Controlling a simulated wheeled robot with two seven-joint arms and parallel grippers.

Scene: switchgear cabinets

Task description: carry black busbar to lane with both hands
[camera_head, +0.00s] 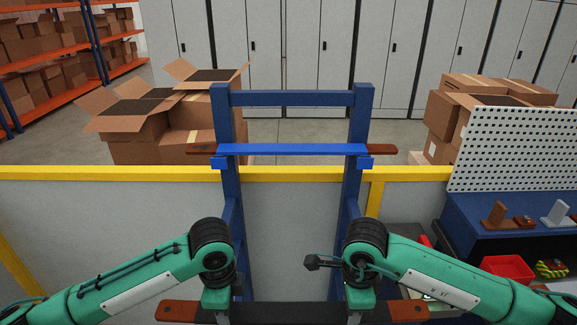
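The black busbar (290,313) has a dark middle and copper-brown ends. It lies level across the bottom of the head view, partly cut off by the frame edge. My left gripper (222,312) is shut on it near its left end, and my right gripper (361,313) is shut on it near its right end. The fingertips are partly hidden. A blue rack (291,98) with two uprights stands ahead. A blue busbar (293,149) with copper ends rests across its brackets. I cannot tell which lane is meant.
A low wall with a yellow top rail (110,173) runs behind the rack. Cardboard boxes (150,115) stand beyond it on both sides. A blue workbench (475,220) with a pegboard (520,150) and a red bin (508,268) is at right. Grey cabinets (300,50) line the back.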

